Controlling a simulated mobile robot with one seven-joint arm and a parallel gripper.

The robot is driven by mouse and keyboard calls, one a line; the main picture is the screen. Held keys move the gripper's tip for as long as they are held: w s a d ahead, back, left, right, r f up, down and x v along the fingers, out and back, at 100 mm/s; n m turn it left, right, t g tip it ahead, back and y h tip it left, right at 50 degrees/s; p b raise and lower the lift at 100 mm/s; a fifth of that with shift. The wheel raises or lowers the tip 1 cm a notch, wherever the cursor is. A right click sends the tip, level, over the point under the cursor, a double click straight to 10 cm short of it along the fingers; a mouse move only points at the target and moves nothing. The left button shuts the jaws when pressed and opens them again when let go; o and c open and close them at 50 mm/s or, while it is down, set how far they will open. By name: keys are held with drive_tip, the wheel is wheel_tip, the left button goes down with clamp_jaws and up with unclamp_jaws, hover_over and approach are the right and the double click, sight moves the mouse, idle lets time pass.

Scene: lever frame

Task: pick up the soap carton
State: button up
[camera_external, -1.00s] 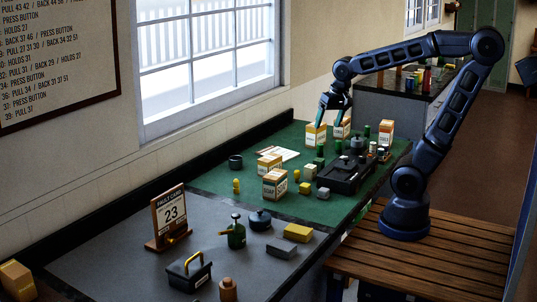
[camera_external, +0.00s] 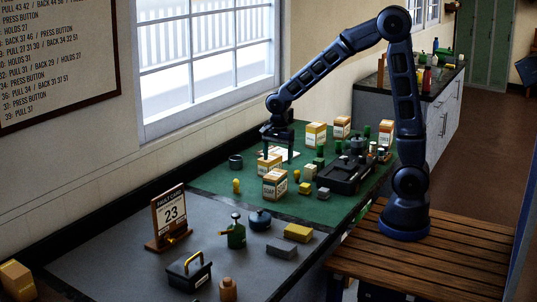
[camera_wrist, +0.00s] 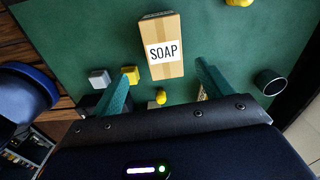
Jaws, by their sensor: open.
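The soap carton (camera_external: 275,185) is an orange-and-white box standing on the green mat, at the front of a pair of cartons. In the wrist view the carton (camera_wrist: 163,66), with its SOAP label, lies beyond my fingers, roughly centred between them. My gripper (camera_external: 278,153) is in the air above and behind it, near the rear carton (camera_external: 268,160). In the wrist view my gripper (camera_wrist: 161,64) shows two green fingers spread apart with nothing held. The rear carton is mostly hidden in the wrist view.
A yellow block (camera_wrist: 131,75), a grey block (camera_wrist: 99,78) and a small yellow piece (camera_wrist: 161,97) sit left of and below the carton. A dark cup (camera_wrist: 270,82) is at right.

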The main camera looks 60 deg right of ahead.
sight(275, 183)
drive_tip(key=shift+w+a+f+m, duration=0.25)
drive_tip(key=shift+w+f+m, duration=0.1)
drive_tip(key=shift+f, duration=5.6)
drive_tip(key=c, duration=1.3)
